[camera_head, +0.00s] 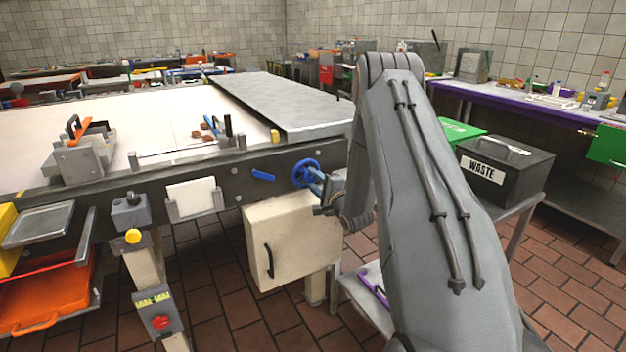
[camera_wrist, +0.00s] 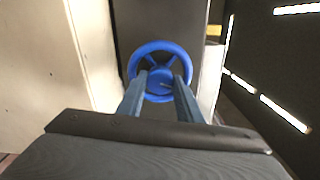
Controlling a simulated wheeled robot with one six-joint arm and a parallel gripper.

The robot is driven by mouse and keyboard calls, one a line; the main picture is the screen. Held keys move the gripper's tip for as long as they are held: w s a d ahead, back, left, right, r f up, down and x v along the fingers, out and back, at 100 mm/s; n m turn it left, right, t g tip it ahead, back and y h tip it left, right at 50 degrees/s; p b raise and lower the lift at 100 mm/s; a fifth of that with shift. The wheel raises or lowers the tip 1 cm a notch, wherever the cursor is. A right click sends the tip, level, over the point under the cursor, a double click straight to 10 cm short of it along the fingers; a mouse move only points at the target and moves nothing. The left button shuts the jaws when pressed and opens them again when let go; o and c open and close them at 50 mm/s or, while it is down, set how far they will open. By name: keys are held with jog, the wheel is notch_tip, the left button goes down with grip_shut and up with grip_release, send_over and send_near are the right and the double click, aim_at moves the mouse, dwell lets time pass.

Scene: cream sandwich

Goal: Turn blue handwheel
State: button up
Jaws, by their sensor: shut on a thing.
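The blue handwheel (camera_head: 304,172) is a round spoked wheel on the dark side rail of the long machine table, just above a cream cabinet. In the wrist view the handwheel (camera_wrist: 160,52) faces me, with its rim, spokes and hub showing. My gripper (camera_head: 317,180) reaches it from the right in the head view. In the wrist view its two blue-grey fingers (camera_wrist: 160,80) are at the wheel's lower middle, shut on it around the hub area. The exact contact at the fingertips is partly hidden.
The cream cabinet (camera_head: 291,240) with a black handle is directly below the wheel. A blue lever (camera_head: 263,175) sticks out of the rail left of the wheel. A dark waste box (camera_head: 504,168) stands on a side table at right.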

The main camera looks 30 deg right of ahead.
jog(key=shift+m, duration=0.8)
jog(key=o, duration=1)
jog(key=shift+o, duration=0.2)
jog(key=shift+s, duration=0.1)
jog(key=s, duration=0.7)
jog(key=shift+s+d, duration=0.15)
jog(key=shift+s, duration=0.15)
